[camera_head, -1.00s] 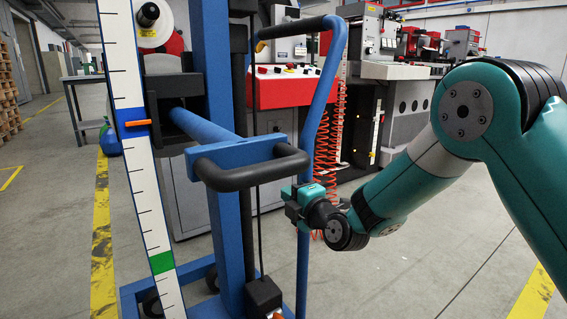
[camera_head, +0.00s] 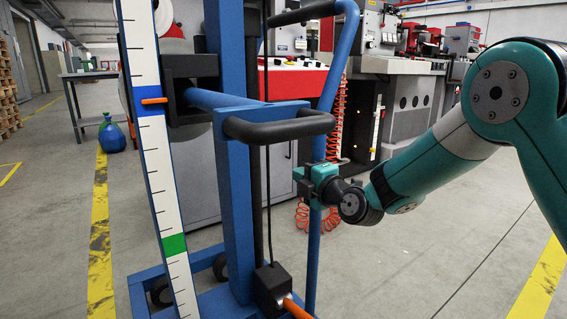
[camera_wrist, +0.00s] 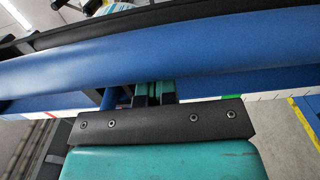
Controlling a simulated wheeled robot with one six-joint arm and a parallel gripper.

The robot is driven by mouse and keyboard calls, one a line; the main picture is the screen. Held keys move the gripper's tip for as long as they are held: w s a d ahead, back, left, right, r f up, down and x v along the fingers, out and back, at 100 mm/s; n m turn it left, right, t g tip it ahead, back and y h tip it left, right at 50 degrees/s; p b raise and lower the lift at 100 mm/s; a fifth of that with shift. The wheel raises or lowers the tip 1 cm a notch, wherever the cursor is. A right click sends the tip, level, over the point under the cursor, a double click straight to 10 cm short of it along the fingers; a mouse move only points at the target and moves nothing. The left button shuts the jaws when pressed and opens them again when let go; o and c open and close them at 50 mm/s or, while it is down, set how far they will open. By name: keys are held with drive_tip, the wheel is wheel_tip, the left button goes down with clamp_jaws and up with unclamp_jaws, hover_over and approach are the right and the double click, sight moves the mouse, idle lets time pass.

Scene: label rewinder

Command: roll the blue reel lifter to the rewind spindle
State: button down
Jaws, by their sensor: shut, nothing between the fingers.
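The blue reel lifter (camera_head: 232,180) stands upright on its wheeled base in the head view. It has a black U-shaped handle (camera_head: 278,127), a blue push bar (camera_head: 325,125) on its right and a white scale (camera_head: 150,150) with an orange pointer. My gripper (camera_head: 306,182) is shut at the push bar, with nothing gripped. In the wrist view its fingers (camera_wrist: 154,94) meet the lower edge of a blue tube (camera_wrist: 160,60); whether they touch it I cannot tell. The rewind spindle is mostly hidden behind the scale; part of a white and red disc (camera_head: 164,16) shows there.
A grey machine with a red control panel (camera_head: 293,80) stands behind the lifter. An orange coiled hose (camera_head: 338,118) hangs beside it. Open floor lies left and right, with yellow lines.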

drive_tip(key=shift+w+d+b, duration=0.2)
drive_tip(key=shift+d+b, duration=0.05)
drive_tip(key=shift+b, duration=0.05)
drive_tip(key=shift+w+d+b, duration=0.65)
drive_tip(key=shift+d+b, duration=0.1)
drive_tip(key=shift+d, duration=0.2)
drive_tip(key=shift+s+a, duration=0.1)
drive_tip(key=shift+a, duration=0.05)
drive_tip(key=s+d+b, duration=0.2)
drive_tip(key=s+b, duration=0.3)
drive_tip(key=s, duration=0.1)
drive_tip(key=s+d+b, duration=0.2)
drive_tip(key=s+b, duration=0.4)
drive_tip(key=shift+s+d, duration=0.25)
drive_tip(key=shift+s, duration=0.1)
